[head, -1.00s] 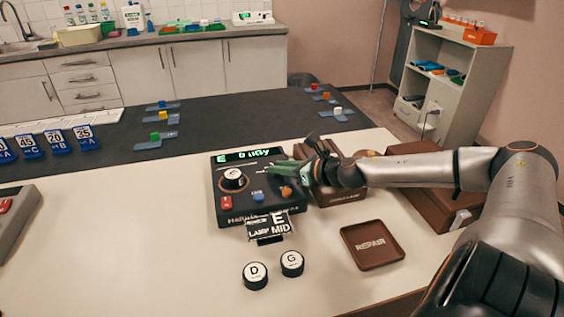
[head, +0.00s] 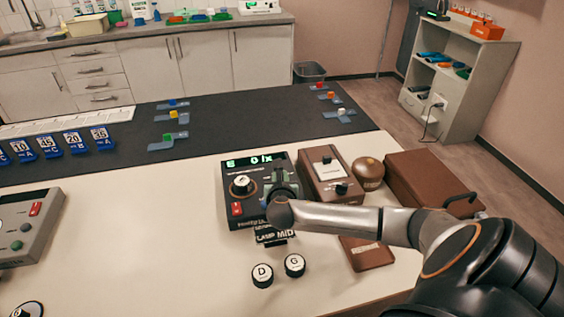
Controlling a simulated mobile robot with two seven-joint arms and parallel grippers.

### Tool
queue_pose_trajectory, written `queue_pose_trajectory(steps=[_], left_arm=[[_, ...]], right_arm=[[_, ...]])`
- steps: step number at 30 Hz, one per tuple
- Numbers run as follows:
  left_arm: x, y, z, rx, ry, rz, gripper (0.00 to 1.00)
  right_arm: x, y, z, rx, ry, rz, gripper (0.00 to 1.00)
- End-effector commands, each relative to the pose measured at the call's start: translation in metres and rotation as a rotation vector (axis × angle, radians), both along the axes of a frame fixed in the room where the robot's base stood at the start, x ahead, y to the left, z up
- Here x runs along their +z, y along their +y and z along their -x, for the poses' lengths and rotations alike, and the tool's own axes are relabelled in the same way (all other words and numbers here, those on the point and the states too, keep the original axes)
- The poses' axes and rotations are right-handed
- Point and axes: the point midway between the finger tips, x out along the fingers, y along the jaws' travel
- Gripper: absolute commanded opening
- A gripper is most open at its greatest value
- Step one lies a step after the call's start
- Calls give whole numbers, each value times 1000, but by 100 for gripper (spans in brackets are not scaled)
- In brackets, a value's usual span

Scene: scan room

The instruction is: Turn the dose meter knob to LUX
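The black dose meter (head: 229,165) stands on the white table. Its green display (head: 258,161) appears to read "E 0 lx". A round black knob with a white top (head: 242,185) is on its left part, with a red switch (head: 237,209) below. My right gripper (head: 281,180) is over the right part of the meter, pointing away from me, and hides the controls there. Its fingers are small and dark against the meter, so whether they are open or shut is unclear. A "LAMP MID" card (head: 272,237) at the meter's front is partly covered by my arm. My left gripper is out of view.
A brown box with a white label (head: 326,165) stands right of the meter, then a round brown pot (head: 368,170) and a brown case (head: 425,172). Pucks D (head: 262,275) and G (head: 294,265) lie in front. My arm partly covers the brown repair tray (head: 368,254).

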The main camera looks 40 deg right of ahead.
Motion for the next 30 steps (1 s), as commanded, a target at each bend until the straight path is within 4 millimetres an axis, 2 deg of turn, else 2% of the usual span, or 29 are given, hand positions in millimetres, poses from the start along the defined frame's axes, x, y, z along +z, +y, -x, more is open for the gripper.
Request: queue_pose_trajectory(steps=[1,9,25,26,30], left_arm=[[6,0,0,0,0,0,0],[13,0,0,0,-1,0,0],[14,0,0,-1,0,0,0],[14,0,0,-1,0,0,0],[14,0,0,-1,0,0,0]], right_arm=[[5,0,-2,-27,-6,0,0],[3,1,-3,-118,-6,2,0],[3,1,-3,-137,-6,5,0],[3,1,-3,-137,-7,5,22],[2,1,-3,-136,-5,5,38]])
